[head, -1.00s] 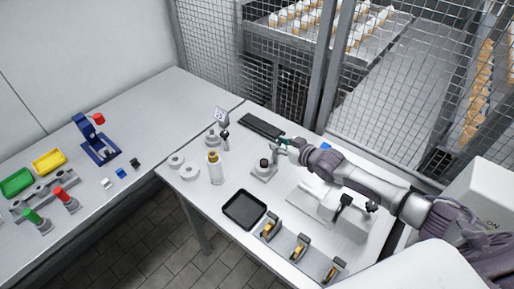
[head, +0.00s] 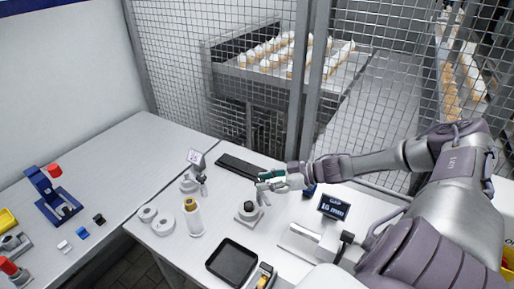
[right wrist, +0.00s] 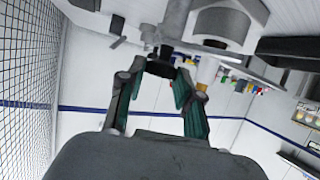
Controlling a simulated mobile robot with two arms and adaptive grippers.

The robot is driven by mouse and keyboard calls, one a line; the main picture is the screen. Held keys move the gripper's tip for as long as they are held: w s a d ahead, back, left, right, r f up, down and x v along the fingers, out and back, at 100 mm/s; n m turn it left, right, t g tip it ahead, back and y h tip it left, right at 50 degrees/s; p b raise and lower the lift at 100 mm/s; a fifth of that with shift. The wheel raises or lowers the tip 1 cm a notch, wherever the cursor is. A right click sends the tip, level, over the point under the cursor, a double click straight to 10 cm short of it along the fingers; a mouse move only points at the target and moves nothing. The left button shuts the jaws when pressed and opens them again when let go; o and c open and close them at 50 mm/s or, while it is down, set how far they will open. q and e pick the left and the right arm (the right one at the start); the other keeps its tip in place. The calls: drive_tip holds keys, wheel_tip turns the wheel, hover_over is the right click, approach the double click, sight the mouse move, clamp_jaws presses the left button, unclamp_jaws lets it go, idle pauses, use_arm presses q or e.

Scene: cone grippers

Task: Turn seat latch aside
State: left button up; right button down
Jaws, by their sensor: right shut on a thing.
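A light grey seat block (head: 246,215) with a round dark-topped holder stands on the right-hand table in the head view. My right gripper (head: 264,182) is just behind and above it, with its fingers pointing left. In the right wrist view my right gripper (right wrist: 158,75) has its green-padded fingers around a small dark part (right wrist: 161,67). It is shut on this part; I cannot tell for certain whether it is the seat latch. My left gripper is not in view.
A black tray (head: 232,262), a bottle (head: 193,218), white rings (head: 161,222) and a gauge stand (head: 191,178) are nearby. A black keyboard-like bar (head: 242,167) lies behind. A scale display (head: 334,207) stands to the right. A mesh fence (head: 225,60) closes the back.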

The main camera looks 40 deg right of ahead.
drive_tip(key=n+g+y+b, duration=0.2)
drive_tip(key=shift+w+d+f+n+y, duration=0.15)
drive_tip(key=shift+w+n+y, duration=0.15)
drive_tip(key=n+g+y+b, duration=0.1)
drive_tip(key=b, duration=0.1)
drive_tip(key=n+g+b, duration=0.1)
drive_tip(key=n, duration=0.1)
drive_tip(key=shift+w+d+g+y+b, duration=0.15)
drive_tip(key=shift+w+g+y+b, duration=0.05)
drive_tip(key=shift+g+y+b, duration=0.2)
drive_tip(key=shift+g, duration=0.3)
drive_tip(key=shift+n+g+y+b, duration=0.3)
drive_tip(key=shift+n+g+b, duration=0.2)
drive_tip(key=shift+n, duration=0.1)
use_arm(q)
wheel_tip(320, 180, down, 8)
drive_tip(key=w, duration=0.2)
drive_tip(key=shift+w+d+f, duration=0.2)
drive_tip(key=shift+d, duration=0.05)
use_arm(e)
drive_tip(key=shift+r, duration=0.2)
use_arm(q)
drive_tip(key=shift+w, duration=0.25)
use_arm(e)
drive_tip(key=c, duration=0.8)
unclamp_jaws()
drive_tip(key=shift+n, duration=0.3)
drive_tip(key=shift+o, duration=0.2)
